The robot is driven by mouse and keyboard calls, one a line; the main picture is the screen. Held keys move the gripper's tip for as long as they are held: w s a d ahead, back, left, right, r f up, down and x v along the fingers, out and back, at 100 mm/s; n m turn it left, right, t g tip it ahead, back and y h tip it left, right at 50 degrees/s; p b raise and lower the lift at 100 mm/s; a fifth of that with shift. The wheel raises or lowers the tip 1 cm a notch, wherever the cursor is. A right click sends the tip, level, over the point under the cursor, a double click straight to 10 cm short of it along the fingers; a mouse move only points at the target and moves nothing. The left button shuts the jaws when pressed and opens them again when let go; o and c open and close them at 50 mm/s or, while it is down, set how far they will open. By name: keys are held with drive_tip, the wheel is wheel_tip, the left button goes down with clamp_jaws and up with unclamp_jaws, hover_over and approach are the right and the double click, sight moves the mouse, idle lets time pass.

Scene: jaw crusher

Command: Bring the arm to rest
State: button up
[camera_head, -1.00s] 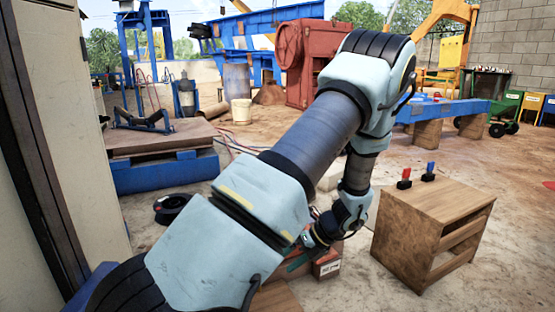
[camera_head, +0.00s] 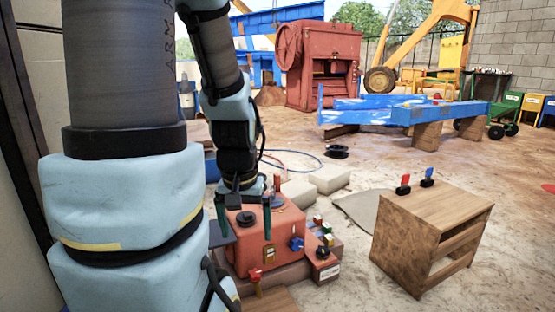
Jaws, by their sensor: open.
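My arm stands along the left of the view, with light-blue joints and grey links. It rises out of the top of the picture and comes down again to my gripper (camera_head: 256,212). The gripper points down with its two dark green fingers apart and nothing seen between them. It hangs over or in front of an orange-red box (camera_head: 262,240) with a dark knob on top. I cannot tell whether the fingers touch the box.
A wooden stand (camera_head: 420,235) with a red and a blue switch on top is at the right. Pale blocks (camera_head: 328,179) lie behind the box. Blue beams (camera_head: 400,112) and the red crusher (camera_head: 318,65) are farther back. A wall edge (camera_head: 20,150) is close at the left.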

wheel_tip(320, 180, up, 37)
drive_tip(key=p, duration=3.5)
drive_tip(key=shift+f, duration=0.15)
